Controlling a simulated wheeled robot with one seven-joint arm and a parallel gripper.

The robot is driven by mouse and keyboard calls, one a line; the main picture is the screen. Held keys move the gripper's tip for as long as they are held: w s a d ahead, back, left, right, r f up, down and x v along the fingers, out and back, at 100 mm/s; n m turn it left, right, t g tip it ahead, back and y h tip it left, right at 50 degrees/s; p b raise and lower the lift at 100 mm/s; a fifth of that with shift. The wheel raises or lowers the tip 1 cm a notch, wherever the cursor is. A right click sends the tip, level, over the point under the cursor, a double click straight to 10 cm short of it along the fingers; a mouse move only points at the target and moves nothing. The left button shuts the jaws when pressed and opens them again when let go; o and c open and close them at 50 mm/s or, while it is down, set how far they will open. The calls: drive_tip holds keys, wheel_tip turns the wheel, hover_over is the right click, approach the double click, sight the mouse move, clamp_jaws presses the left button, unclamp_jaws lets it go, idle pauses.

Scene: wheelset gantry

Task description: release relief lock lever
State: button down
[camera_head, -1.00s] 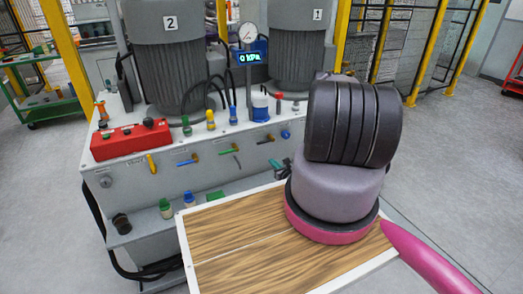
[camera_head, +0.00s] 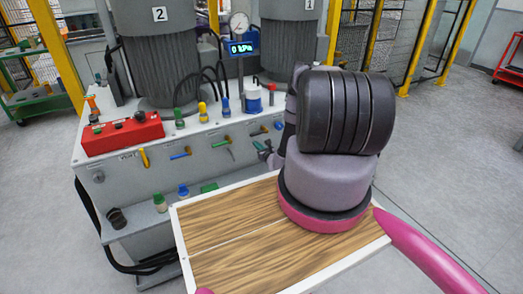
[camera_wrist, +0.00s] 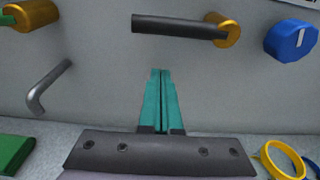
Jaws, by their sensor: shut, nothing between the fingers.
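Several levers are on the grey panel, and I cannot tell for sure which is the relief lock lever. In the wrist view, a dark lever (camera_wrist: 172,27) on a brass hub (camera_wrist: 222,30) lies level above my gripper. A bent bare-metal lever (camera_wrist: 48,88) hangs at the left. It also shows in the head view (camera_head: 231,153). My gripper (camera_wrist: 160,72) has teal fingers shut together with nothing between them. They point at the panel below the dark lever, apart from it in the picture. In the head view my arm partly hides my gripper (camera_head: 262,148).
A blue knob (camera_wrist: 292,40) is right of the dark lever. A green lever (camera_wrist: 12,18) is at upper left. A green block (camera_wrist: 12,152) and yellow ring (camera_wrist: 283,158) lie on the ledge below. A red box (camera_head: 123,135) and gauge (camera_head: 239,23) stand above the panel.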

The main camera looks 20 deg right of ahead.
drive_tip(key=shift+s+r, duration=0.25)
drive_tip(key=shift+r, duration=0.75)
drive_tip(key=shift+s+r, duration=0.25)
drive_tip(key=shift+r, duration=0.75)
